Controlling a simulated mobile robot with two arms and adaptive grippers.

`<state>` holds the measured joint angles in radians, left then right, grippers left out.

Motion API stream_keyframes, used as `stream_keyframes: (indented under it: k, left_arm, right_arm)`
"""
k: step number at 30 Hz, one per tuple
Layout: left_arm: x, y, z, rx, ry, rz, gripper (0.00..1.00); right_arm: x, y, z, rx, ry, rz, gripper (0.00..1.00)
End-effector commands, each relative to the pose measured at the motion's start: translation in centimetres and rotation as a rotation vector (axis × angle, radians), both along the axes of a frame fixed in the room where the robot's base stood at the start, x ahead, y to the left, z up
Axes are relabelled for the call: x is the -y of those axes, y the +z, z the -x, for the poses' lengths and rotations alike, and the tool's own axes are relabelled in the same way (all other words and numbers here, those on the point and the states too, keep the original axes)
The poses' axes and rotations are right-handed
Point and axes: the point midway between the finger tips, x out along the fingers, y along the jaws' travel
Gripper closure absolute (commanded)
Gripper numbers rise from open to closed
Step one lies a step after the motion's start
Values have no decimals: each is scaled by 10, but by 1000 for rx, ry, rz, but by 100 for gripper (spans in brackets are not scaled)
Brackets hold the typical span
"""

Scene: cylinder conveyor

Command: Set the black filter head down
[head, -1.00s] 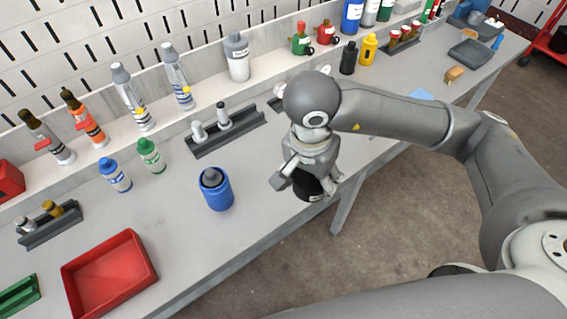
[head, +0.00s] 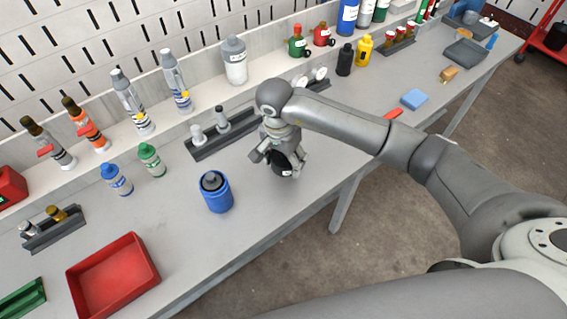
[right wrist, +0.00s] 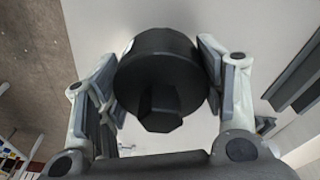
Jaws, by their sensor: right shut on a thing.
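The black filter head (head: 285,164) is a short, wide black cylinder with a white label. My right gripper (head: 279,160) is shut on it, over the grey bench (head: 260,232) near its front edge. In the right wrist view the filter head (right wrist: 158,66) sits between the two fingers (right wrist: 162,80), with its knob towards the camera. I cannot tell whether its underside touches the bench. A blue canister (head: 217,197) with a dark top stands upright to the left of the gripper. My left gripper is not in view.
A dark rack (head: 207,150) with grey fittings lies behind and left of the gripper. A red tray (head: 113,277) is at the front left. A blue sponge (head: 414,99) lies to the right. Bottles line the back shelf. The bench between canister and gripper is clear.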

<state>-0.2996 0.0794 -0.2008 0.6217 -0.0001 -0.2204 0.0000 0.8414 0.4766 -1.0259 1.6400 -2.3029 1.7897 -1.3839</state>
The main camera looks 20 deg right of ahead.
Motion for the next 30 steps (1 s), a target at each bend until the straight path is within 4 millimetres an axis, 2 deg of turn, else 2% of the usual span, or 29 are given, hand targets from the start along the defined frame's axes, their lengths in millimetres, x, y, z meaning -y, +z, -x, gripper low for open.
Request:
stream_keyframes:
  k: [5,12,25,26,30]
  left_arm:
    - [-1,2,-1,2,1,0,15]
    - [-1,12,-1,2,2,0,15]
    - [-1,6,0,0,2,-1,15]
    - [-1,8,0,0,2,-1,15]
    - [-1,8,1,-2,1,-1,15]
  right_arm:
    - [0,-9,-7,-1,-1,1,80]
    - [-1,-36,-7,-2,1,-1,80]
    - [0,-45,-8,2,1,1,80]
    - [0,-43,-8,1,1,0,33]
    - [0,-43,-8,1,1,1,15]
